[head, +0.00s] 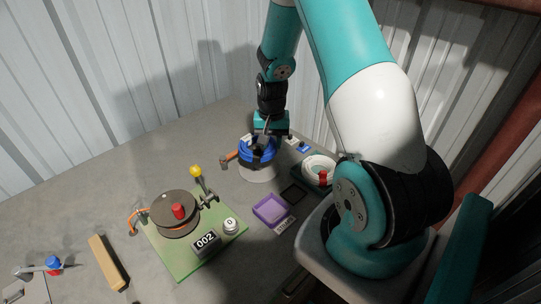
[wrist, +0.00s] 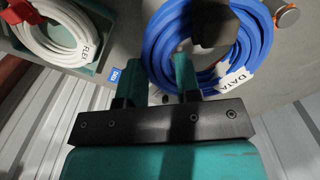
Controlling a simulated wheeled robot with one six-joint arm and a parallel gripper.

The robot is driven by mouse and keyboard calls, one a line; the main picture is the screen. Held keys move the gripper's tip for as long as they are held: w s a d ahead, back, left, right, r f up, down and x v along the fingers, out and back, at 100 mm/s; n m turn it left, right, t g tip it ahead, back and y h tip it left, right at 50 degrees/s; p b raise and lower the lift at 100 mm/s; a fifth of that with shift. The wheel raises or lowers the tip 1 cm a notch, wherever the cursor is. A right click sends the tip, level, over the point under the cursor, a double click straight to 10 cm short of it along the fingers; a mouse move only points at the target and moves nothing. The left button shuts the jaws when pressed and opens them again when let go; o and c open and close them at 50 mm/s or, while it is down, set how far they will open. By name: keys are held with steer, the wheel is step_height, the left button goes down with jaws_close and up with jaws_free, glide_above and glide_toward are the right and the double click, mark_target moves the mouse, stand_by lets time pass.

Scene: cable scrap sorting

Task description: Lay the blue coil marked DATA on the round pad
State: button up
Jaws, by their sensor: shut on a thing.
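The blue coil (head: 249,156) is at the back of the table, and my gripper (head: 266,137) is on it from above. In the wrist view, the blue coil (wrist: 156,52) carries a white DATA label (wrist: 236,82). One finger of my gripper (wrist: 158,80) is inside the ring and the other outside, shut on the coil's band. A pale round pad (head: 259,174) shows directly under the coil in the head view. I cannot tell whether the coil touches it; the coil hides most of its top.
A purple tray (head: 271,209) and a green board (head: 187,259) with a turntable stand nearer.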

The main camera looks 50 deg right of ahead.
mark_target(272, 167)
steer(key=shift+f+p, duration=0.5)
steer(key=shift+f, duration=2.9)
steer(key=shift+f, duration=0.25)
steer(key=o, duration=0.9)
steer(key=shift+r, duration=0.1)
